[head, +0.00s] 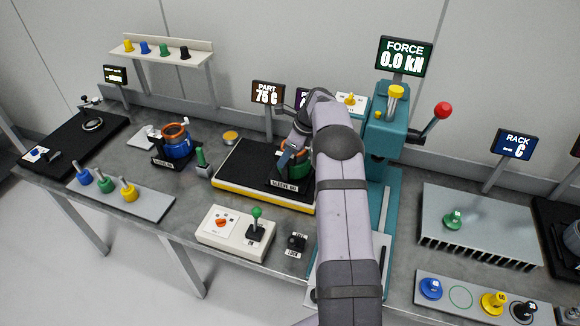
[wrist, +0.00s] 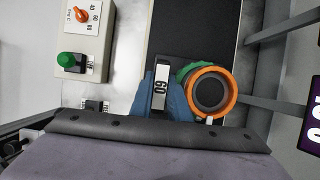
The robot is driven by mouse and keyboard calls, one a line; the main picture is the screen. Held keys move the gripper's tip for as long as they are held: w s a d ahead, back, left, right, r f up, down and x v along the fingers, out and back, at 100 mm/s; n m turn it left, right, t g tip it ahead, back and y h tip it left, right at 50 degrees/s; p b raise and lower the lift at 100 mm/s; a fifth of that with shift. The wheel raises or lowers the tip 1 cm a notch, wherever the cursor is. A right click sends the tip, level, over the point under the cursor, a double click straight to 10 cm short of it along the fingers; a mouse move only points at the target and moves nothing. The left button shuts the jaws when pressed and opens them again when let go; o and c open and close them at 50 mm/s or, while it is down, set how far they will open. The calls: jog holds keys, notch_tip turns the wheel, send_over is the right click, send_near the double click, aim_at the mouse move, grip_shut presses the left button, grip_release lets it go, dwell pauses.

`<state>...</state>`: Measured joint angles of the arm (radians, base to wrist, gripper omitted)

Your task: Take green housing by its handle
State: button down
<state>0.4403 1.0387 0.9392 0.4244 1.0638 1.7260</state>
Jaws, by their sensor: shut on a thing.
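The green housing (head: 302,168) sits on the black pad of the yellow-edged station, partly hidden by my arm. In the wrist view the green housing (wrist: 186,72) shows as a green edge under an orange ring (wrist: 229,83) with a dark round centre. In the head view my gripper (head: 288,160) is at the housing's left side. Whether the housing touches the pad is unclear.
A blue housing with an orange ring (head: 176,141) stands further left. The teal press (head: 384,140) with a red-knobbed lever is close on the right. A control box with a green-topped lever (head: 256,216) is in front. A grey rack (head: 480,215) stands at the right.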

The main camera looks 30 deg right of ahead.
jog(key=shift+w+r, duration=0.15)
jog(key=shift+r, duration=0.15)
